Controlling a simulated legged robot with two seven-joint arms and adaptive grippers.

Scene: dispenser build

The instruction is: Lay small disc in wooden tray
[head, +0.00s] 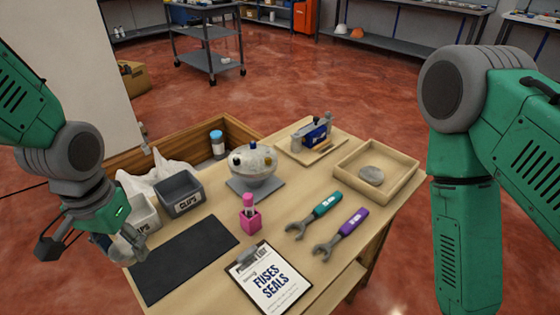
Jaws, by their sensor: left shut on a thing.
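The wooden tray (345,178) is a shallow, light square box at the right end of the table. A grey, rounded disc (371,176) lies flat inside it, near the middle; I cannot tell whether it is the small disc. My left gripper (132,243) is at the table's left edge, by the black mat and far from the tray. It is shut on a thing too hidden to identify. A pale grey-blue shape (108,246) shows beside its fingers. My right arm comes down at the right, and its gripper is out of view.
A black mat (183,260), grey bins (180,194), a domed grey assembly (254,167), a pink holder (250,219), a clipboard (268,281) and two wrenches (314,214) (341,234) occupy the table. Bare wood lies between wrenches and tray.

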